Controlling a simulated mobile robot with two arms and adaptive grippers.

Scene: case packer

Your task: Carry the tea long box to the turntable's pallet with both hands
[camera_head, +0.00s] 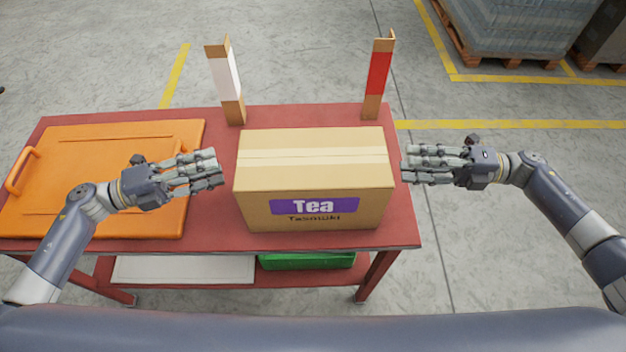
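The tea long box (314,180) is a closed cardboard carton with a purple "Tea" label, resting upright on the red table (224,118). My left gripper (218,168) is open just left of the box, its fingers pointing toward the box with a small gap. My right gripper (404,165) is open at the box's right side, fingertips close to its right edge; I cannot tell whether they touch it. Neither hand holds anything. No turntable can be made out in this view.
An orange lidded case (105,150) lies on the table's left half. Two upright cardboard pieces, one white-faced (225,80) and one red-faced (378,75), stand behind the box. A green crate (306,261) sits on the lower shelf. A wrapped pallet load (510,25) stands far right.

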